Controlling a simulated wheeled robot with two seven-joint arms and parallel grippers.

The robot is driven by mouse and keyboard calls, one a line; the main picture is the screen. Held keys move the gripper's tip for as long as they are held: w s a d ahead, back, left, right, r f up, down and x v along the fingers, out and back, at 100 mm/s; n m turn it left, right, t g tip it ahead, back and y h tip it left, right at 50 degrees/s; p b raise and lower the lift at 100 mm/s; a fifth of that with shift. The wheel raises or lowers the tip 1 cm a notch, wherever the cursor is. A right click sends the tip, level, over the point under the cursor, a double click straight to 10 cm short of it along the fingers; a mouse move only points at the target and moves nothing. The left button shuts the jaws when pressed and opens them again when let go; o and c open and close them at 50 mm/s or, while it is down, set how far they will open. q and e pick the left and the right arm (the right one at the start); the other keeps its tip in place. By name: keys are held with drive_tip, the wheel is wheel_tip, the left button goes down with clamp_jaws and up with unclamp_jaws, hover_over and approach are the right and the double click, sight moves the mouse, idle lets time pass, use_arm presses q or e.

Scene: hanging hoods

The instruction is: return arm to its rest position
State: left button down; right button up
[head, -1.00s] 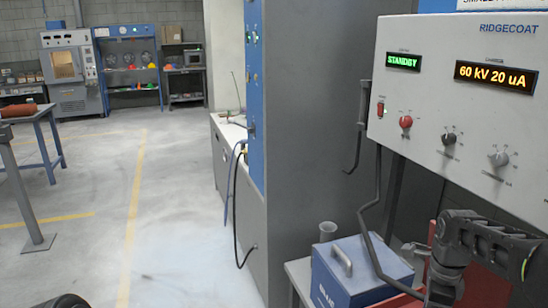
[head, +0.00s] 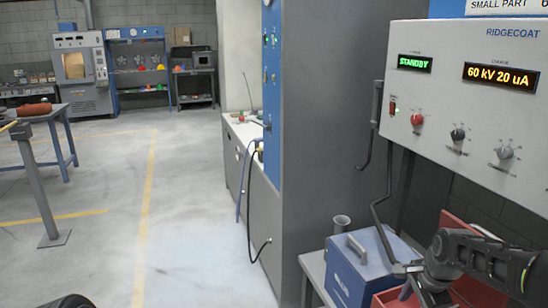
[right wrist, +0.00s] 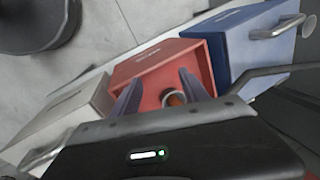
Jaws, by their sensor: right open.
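My right arm (head: 485,262) is in the lower right of the head view, bent over a bench with boxes, below the grey control panel (head: 480,100). My right gripper (right wrist: 160,92) is open in the right wrist view. Its two fingers point toward an open red box (right wrist: 168,62). A small orange-brown round thing (right wrist: 175,99) shows inside the box between the fingers, and I see no grip on it. My left gripper is not in view.
A blue box with a handle (head: 365,268) stands left of the arm; a grey-white box (right wrist: 70,125) flanks the red one. A bent dark rod (head: 385,205) hangs close to the arm. The tall grey cabinet (head: 335,150) stands left. The floor (head: 195,220) is open.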

drive_tip(key=s+a+f+n+t+y, duration=0.1)
drive_tip(key=s+a+f+n, duration=0.2)
drive_tip(key=a+f+n, duration=0.5)
drive_tip(key=s+a+f+n+y, duration=0.2)
drive_tip(key=a+f+n, duration=0.2)
drive_tip(key=a+f, duration=0.75)
drive_tip(key=s+a+f+n+g, duration=0.1)
drive_tip(key=s+a+f, duration=0.1)
drive_tip(key=s+f, duration=0.2)
drive_tip(key=s+a+f+n+g, duration=0.1)
drive_tip(key=s+a+f, duration=0.2)
drive_tip(key=s, duration=0.7)
drive_tip(key=s+a+f+n+g+y, duration=0.1)
drive_tip(key=s+a+f, duration=0.2)
drive_tip(key=s, duration=0.5)
drive_tip(key=shift+x, duration=0.9)
drive_tip(key=shift+d, duration=0.25)
